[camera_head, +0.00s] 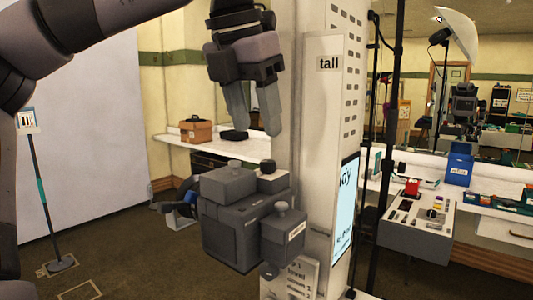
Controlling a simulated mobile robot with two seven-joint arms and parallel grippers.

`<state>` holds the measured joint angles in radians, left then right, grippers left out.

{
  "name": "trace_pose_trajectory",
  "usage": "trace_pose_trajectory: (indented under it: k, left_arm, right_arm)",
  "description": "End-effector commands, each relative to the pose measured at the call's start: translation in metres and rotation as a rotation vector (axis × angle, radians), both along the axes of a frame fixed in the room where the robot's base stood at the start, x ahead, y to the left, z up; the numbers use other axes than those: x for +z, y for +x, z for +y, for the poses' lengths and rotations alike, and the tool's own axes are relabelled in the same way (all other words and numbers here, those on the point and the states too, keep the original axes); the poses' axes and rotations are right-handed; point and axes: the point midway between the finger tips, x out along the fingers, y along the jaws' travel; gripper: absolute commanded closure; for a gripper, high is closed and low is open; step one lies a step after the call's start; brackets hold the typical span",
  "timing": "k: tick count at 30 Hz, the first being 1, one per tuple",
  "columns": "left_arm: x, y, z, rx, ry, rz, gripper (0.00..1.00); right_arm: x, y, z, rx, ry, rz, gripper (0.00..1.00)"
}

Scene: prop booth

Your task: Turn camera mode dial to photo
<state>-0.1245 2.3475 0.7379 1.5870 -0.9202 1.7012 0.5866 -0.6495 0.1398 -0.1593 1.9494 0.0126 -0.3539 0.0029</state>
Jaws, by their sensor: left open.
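A dark grey boxy camera (228,232) stands in the middle of the head view, beside a tall white column. Its top carries a raised block with a small knob, and a dark round dial (267,167) on a pale base to the right of that block. A smaller block with another knob (281,206) and a pale label sits at its front right. I cannot tell which knob is the mode dial or read its setting. My left gripper (256,131) is open and empty, pointing down above the camera, apart from it. My right gripper is not in view.
The white column (316,150) with a "tall" sign and a lit screen (345,212) stands close right of the camera. Dark stand poles (387,130) rise beyond it. A grey control box (415,222) is at right. A brown basket (197,130) sits on the back counter.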

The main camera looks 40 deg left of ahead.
Motion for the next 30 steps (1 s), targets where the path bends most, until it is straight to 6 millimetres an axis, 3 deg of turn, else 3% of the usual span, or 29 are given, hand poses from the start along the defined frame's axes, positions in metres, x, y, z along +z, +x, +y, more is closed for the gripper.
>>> trace_pose_trajectory:
  k: [6,12,24,30]
  left_arm:
    - [0.002,-0.001,-0.006,0.213,0.003,-0.052,0.48]
    - [0.001,0.0,-0.006,0.284,-0.001,-0.074,0.48]
    - [-0.05,0.019,0.002,0.285,-0.003,-0.071,0.48]
    - [-0.062,0.024,0.003,0.285,-0.003,-0.075,0.48]
  right_arm:
    - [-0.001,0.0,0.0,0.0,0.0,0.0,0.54]
    - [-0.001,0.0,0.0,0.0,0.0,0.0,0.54]
    - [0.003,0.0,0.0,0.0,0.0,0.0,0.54]
    - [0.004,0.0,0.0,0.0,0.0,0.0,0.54]
